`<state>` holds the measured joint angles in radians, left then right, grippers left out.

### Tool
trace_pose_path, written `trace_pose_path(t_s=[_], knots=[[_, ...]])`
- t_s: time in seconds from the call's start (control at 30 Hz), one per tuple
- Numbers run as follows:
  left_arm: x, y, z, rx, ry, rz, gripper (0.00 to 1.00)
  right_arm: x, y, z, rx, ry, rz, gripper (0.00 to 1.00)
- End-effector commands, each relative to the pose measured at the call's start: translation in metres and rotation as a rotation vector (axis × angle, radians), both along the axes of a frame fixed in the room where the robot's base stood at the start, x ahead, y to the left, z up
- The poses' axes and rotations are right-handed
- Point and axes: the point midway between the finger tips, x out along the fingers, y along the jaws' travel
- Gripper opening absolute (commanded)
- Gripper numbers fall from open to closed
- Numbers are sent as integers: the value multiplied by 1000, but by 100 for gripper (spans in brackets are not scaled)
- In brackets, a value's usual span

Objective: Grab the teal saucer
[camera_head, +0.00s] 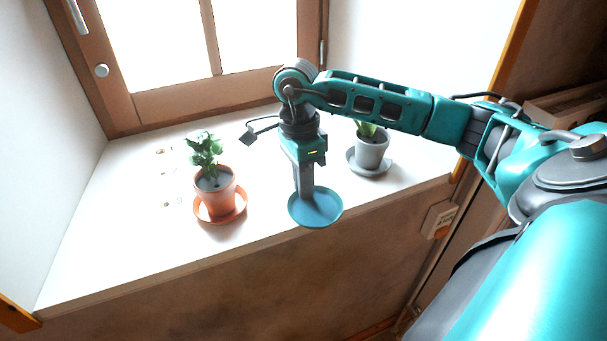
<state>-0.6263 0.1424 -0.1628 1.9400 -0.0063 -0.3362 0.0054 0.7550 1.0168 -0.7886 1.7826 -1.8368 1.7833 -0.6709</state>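The teal saucer (318,212) is a round, shallow dish at the front edge of the white window sill, in the middle of the head view. Its near rim overlaps the sill's front edge in the picture; I cannot tell whether it rests on the sill or is held just above it. My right gripper (305,192) points straight down, and its fingers reach the saucer's far, left part. The fingers appear as one narrow grey block, so any gap between them, or grip on the rim, cannot be made out. My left gripper is not in view.
A plant in a terracotta pot (215,192) stands on an orange saucer (233,216) to the left. A grey pot (371,151) on a grey saucer (357,166) stands behind to the right, partly behind my arm. The sill's left part (110,250) is mostly clear.

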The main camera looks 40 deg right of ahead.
Motion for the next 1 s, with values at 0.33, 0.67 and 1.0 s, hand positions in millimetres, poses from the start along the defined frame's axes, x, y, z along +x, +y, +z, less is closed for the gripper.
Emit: trace_pose_path(t_s=[0.33,0.67,1.0], knots=[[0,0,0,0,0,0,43,0,0,0,0,0,-1,39],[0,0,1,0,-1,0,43,2,-1,10,-1,-3,-1,39],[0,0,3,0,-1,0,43,12,-4,82,1,-7,-1,39]])
